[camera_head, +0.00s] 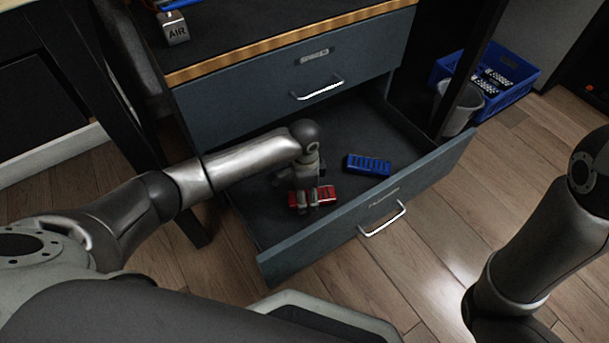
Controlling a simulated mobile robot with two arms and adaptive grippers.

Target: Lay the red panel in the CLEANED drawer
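The lower drawer (420,172) of the grey cabinet is pulled out; the lettering on its front is too small to read surely. The red panel (327,194) is inside the drawer, toward its front left, low at the floor; I cannot tell whether it touches the floor. My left gripper (307,208) reaches down into the drawer, with its fingers at the red panel and covering part of it. Whether the fingers grip it or are parted around it is not clear. My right arm shows at the right edge, but its gripper is out of view.
A blue panel (369,164) lies in the same drawer, right of the red one. The upper drawer (315,75) is shut. A blue crate (511,92) with several dark pieces and a grey bin (459,108) stand on the wooden floor at the upper right.

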